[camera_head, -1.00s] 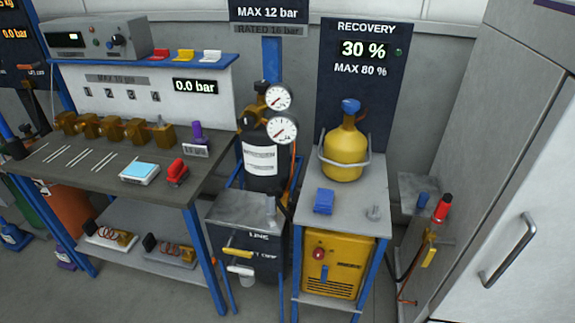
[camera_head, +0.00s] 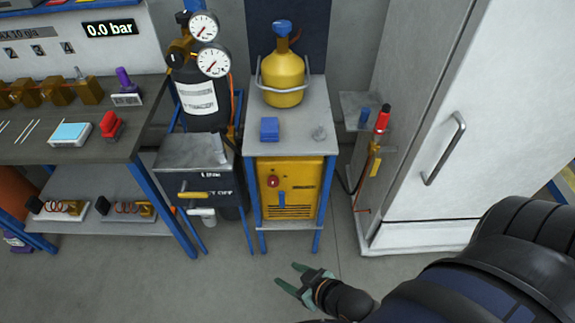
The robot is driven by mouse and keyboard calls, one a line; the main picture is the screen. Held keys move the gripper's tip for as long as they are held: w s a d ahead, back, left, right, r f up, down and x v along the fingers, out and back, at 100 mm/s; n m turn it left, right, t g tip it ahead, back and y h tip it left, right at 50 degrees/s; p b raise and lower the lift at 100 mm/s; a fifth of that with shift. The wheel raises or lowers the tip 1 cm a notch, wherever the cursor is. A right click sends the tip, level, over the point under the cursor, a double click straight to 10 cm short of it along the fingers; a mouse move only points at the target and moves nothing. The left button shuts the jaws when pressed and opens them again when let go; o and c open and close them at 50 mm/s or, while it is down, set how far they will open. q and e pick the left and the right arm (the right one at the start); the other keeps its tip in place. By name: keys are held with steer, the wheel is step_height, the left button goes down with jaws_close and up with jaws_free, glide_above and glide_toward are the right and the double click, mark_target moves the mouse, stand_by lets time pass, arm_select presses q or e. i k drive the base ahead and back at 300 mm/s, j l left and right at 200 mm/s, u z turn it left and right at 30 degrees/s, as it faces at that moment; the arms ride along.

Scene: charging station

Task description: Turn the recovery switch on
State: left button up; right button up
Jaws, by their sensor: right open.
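The yellow recovery machine (camera_head: 306,172) stands on the lower shelf of a small blue-legged stand. Its front has a round red knob (camera_head: 272,182) at the upper left, a small blue lever-like part (camera_head: 282,199) below it, dark lettering and vent slots. The blue part looks upright, but which part is the switch and its setting are too small to tell. My right gripper (camera_head: 287,278) is open and empty, with green fingers pointing left. In the picture it is below the machine and apart from it. My left gripper is out of view.
A yellow cylinder (camera_head: 283,79) and a blue block (camera_head: 269,129) are on the stand's top (camera_head: 296,146). A dark box with a yellow handle (camera_head: 193,195) is to the left. A white cabinet (camera_head: 428,160) is to the right. The floor before the stand is clear.

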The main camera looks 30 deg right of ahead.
mark_target(272, 181)
steer(key=z, duration=1.05)
steer(key=i+j+z, duration=0.1)
steer(key=j+z, duration=1.1)
steer(key=j, duration=0.55)
